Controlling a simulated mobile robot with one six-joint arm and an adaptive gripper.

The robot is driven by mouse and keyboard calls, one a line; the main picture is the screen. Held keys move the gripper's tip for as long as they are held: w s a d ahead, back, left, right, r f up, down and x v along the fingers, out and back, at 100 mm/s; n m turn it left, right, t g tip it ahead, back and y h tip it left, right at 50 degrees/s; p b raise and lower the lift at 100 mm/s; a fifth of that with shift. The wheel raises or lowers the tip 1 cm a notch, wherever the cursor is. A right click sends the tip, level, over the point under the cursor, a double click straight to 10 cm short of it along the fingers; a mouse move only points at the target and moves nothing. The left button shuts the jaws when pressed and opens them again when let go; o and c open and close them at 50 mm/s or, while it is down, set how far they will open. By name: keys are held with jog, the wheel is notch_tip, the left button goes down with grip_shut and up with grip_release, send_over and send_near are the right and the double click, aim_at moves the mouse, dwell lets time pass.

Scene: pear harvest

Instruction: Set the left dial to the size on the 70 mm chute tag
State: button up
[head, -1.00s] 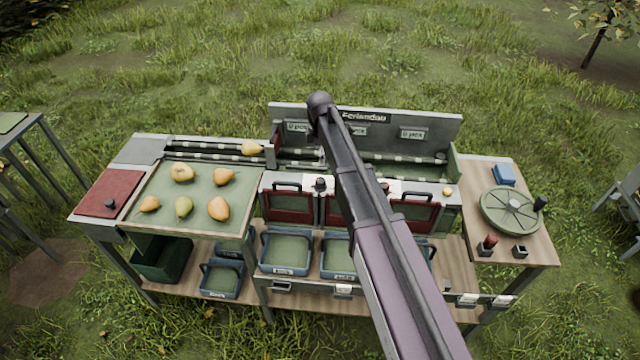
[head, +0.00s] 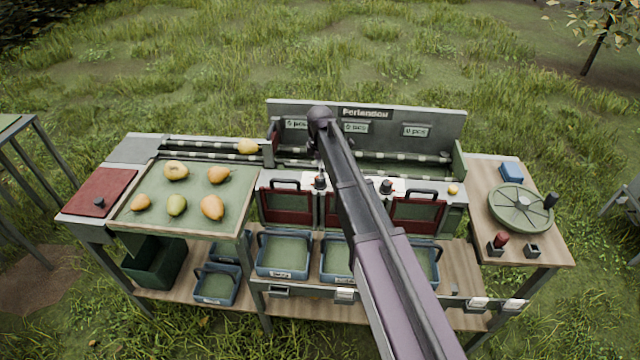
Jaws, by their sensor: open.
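The left dial (head: 320,182) is a small dark knob on a white plate on top of the sorting bench, just left of my arm. Its scale and pointer are too small to read. A second dark dial (head: 386,187) sits on a white plate to the right of my arm. Small pale tags hang along the lower front rail, one (head: 345,295) near the middle and others (head: 481,303) at the right; their print is unreadable, so I cannot tell which is the 70 mm one. My arm crosses the middle of the bench; my gripper is not visible.
Several pears (head: 212,207) lie on the green tray (head: 240,190) at left. Red-framed gates (head: 287,205) stand below the dials, with blue crates (head: 283,254) on the shelf. A round green wheel (head: 520,208) and a red-handled tool (head: 501,240) are at right.

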aim_at(320, 182)
jog(key=shift+f+b, duration=2.15)
jog(key=shift+f, duration=0.25)
jog(key=c, duration=1.2)
jog(key=shift+o, duration=0.3)
